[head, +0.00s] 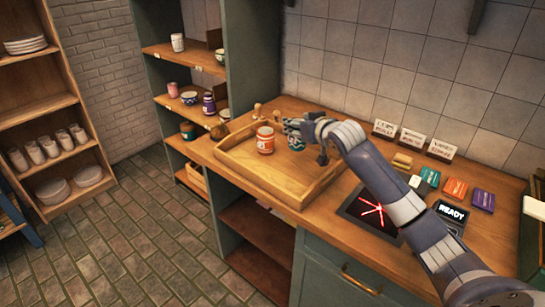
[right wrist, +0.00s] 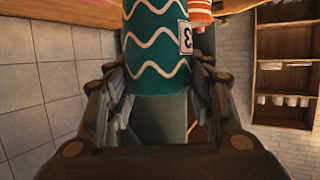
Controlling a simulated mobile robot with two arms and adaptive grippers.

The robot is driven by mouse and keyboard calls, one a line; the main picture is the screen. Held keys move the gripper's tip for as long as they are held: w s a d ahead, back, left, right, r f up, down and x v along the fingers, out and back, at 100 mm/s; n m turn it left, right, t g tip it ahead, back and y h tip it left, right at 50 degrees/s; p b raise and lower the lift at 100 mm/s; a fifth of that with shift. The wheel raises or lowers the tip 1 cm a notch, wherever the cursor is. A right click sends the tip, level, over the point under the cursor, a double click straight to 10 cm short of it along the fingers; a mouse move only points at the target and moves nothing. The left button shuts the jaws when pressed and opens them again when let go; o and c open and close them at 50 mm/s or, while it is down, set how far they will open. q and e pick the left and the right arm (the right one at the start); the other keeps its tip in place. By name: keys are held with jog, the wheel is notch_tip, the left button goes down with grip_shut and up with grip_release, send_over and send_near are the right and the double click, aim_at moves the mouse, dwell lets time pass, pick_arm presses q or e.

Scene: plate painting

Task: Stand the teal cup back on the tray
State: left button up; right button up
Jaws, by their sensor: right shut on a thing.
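The teal cup (right wrist: 156,45), with white wavy lines and a number label, sits between the fingers of my right gripper (right wrist: 157,100) in the right wrist view. In the head view the cup (head: 296,143) is mostly hidden by my right gripper (head: 294,130), which is shut on it. It is over the back right part of the wooden tray (head: 248,173); I cannot tell whether its base touches the tray. An orange cup (head: 265,141) stands upright on the tray to its left. My left gripper is not in view.
Small wooden items (head: 258,111) are at the tray's back left. A dark panel with red lines (head: 372,211), coloured blocks (head: 455,188) and a READY display (head: 451,212) lie to the right. Labelled cards (head: 412,137) stand along the wall. The tray's front is bare.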

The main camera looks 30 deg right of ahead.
aim_at(302, 149)
jog(key=f, duration=0.3)
jog(key=shift+s+d+f, duration=0.1)
jog(key=shift+s+d, duration=0.2)
jog(key=shift+f, duration=0.4)
notch_tip(302, 149, down, 3)
jog(key=shift+w+a+f+p, duration=0.1)
jog(key=shift+a+p, duration=0.05)
jog(key=shift+p, duration=0.25)
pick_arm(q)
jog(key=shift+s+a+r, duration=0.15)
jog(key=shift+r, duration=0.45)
pick_arm(e)
jog(key=shift+f, duration=0.4)
jog(key=shift+f, duration=0.1)
jog(key=o, duration=1.2)
jog(key=shift+f, duration=0.1)
